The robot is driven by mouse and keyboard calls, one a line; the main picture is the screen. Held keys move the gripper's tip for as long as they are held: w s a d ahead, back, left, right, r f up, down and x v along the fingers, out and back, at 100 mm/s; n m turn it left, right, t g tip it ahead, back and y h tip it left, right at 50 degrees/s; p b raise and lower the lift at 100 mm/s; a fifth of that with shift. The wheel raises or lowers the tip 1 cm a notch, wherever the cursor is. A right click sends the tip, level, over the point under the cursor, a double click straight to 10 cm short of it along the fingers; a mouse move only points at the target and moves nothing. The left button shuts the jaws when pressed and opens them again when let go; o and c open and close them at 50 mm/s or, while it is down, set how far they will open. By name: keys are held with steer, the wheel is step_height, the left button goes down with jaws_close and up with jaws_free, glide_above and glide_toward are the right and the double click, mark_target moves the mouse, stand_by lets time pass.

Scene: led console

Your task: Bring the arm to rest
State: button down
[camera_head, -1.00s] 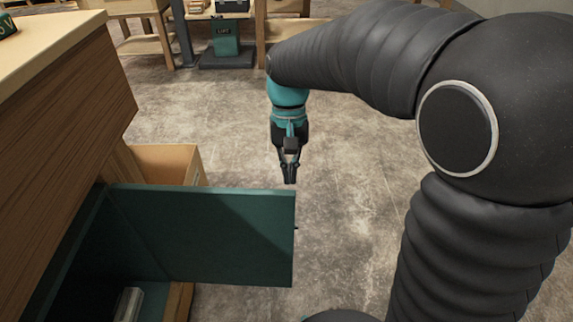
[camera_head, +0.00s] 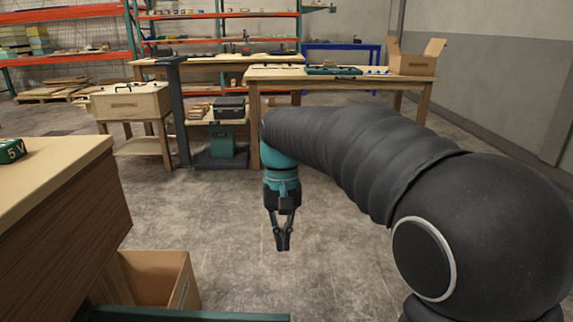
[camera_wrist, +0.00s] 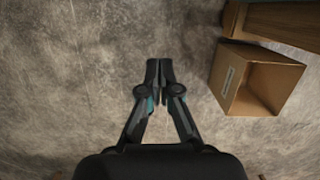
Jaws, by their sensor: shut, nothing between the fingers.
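My gripper (camera_head: 282,246) hangs pointing down at the end of my arm, over bare concrete floor in the head view. Its fingers are shut with nothing between them. In the wrist view the closed fingertips (camera_wrist: 159,68) point at the floor, left of an open cardboard box. My arm's dark ribbed sleeve fills the right of the head view.
The cardboard box (camera_head: 155,278), also in the wrist view (camera_wrist: 256,80), stands by the wooden bench (camera_head: 60,205) at left. A green panel edge (camera_head: 190,316) shows at the bottom. Workbenches (camera_head: 330,85) and orange shelving (camera_head: 220,15) stand behind. The middle floor is clear.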

steer(key=s+d+f+m+t, duration=0.1)
steer(key=s+d+t, duration=0.7)
steer(key=s+d, duration=0.8)
steer(key=shift+s+d+f, duration=0.4)
steer(key=shift+s+f, duration=0.4)
steer(key=shift+s, duration=0.3)
